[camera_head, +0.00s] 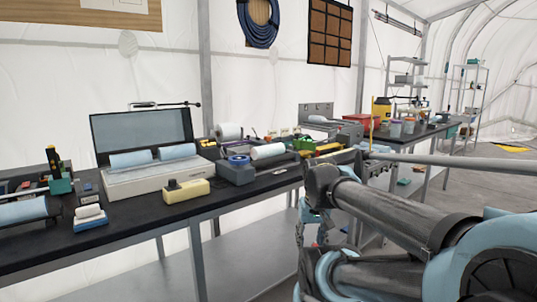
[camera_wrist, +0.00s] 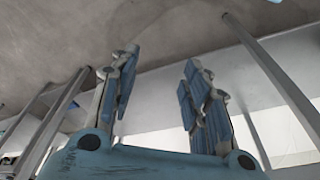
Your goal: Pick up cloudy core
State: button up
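Several core-like cylinders lie on the black bench. Two pale blue cylinders (camera_head: 131,159) (camera_head: 177,151) lie in an open white case. A white cylinder (camera_head: 268,151) lies to the right of the case, and another white one (camera_head: 228,131) lies behind it. A pale blue cylinder (camera_head: 22,211) lies at the far left. I cannot tell which is the cloudy core. My gripper is open and empty in the wrist view (camera_wrist: 160,68), its two fingers apart over floor and bench legs. No core shows there. In the head view my gripper is low, in front of the bench and right of the case.
The black bench (camera_head: 140,222) runs along the tent wall. The open case (camera_head: 150,180), a cream block (camera_head: 186,190) and a dark device (camera_head: 236,172) crowd its front. A second bench with tubs and a red box (camera_head: 360,119) stands further right. Grey floor is clear at far right.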

jog(key=o, duration=0.4)
jog(key=w+a+r+m, duration=0.3)
jog(key=w+r+m, duration=0.2)
jog(key=w+r, duration=1.3)
notch_tip(320, 180, up, 4)
jog(key=shift+w+f+y, duration=0.2)
jog(key=shift+w+y, duration=0.1)
jog(key=shift+w, duration=0.05)
notch_tip(320, 180, up, 14)
jog(key=f+m, duration=0.1)
jog(key=m, duration=0.5)
send_over(267, 148)
jog(key=d, duration=0.2)
jog(key=shift+g+y, duration=0.3)
jog(key=f, duration=0.3)
jog(key=a+f, duration=0.1)
jog(key=f, duration=0.6)
jog(key=shift+w+a+f, duration=0.15)
jog(key=shift+w+f, duration=0.1)
jog(key=shift+w, duration=0.15)
jog(key=f, duration=0.1)
jog(key=w+f, duration=0.1)
jog(key=f, duration=0.2)
jog(key=shift+w+a, duration=0.1)
jog(key=shift+w, duration=0.2)
jog(key=shift+f, duration=0.65)
